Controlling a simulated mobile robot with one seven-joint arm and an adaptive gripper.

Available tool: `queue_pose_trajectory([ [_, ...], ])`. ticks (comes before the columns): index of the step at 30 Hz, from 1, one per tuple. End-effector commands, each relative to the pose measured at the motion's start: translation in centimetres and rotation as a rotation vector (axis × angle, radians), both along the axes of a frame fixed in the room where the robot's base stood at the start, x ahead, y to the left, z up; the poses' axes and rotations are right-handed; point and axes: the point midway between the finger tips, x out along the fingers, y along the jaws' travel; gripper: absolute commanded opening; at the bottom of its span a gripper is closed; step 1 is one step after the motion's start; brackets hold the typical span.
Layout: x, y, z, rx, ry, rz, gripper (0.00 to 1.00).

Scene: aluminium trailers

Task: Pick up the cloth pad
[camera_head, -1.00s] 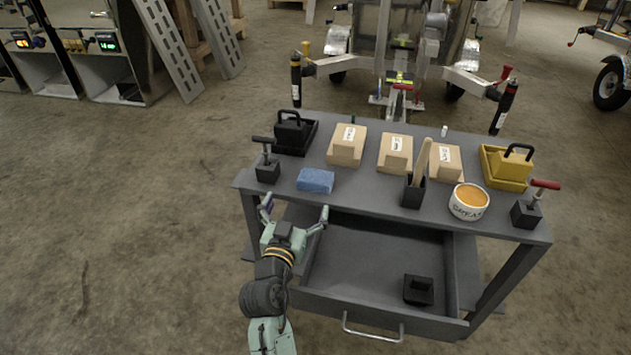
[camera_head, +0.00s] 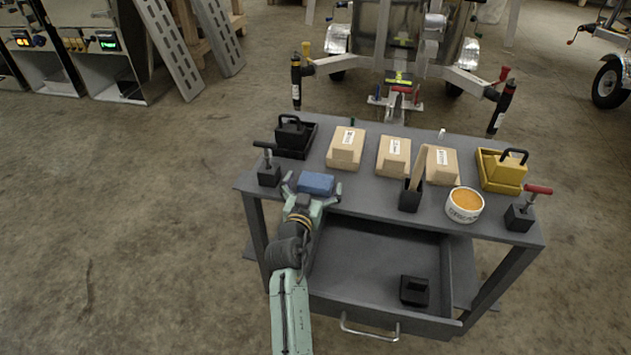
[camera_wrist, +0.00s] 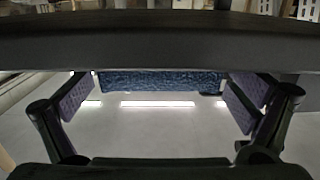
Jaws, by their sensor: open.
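The cloth pad (camera_head: 316,183) is a small blue block lying on the grey cart top near its front left edge. My gripper (camera_head: 313,190) is open, with its fingers reaching to either side of the pad from the front. In the wrist view the pad (camera_wrist: 160,81) shows as a textured blue strip ahead, between the two purple-padded fingers of my gripper (camera_wrist: 158,98). Gaps show between the pad and both fingers. The lower front of the pad is partly hidden by my gripper in the head view.
On the cart top (camera_head: 360,192), a black clamp (camera_head: 268,172) stands left of the pad, with a black tray (camera_head: 295,138) behind it. Cardboard boxes (camera_head: 345,148) stand behind and right. A brush holder (camera_head: 411,195) and white tub (camera_head: 464,205) are farther right. The drawer (camera_head: 365,270) hangs open below.

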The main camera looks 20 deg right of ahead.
Motion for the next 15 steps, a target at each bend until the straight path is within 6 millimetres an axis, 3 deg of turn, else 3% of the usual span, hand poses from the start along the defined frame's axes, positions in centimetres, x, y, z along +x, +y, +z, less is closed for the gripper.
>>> queue_pose_trajectory([
  [5,-0.02,0.00,-0.04,0.000,0.000,0.000,0.99],
  [15,-0.03,0.02,-0.04,0.000,0.000,0.000,0.77],
])
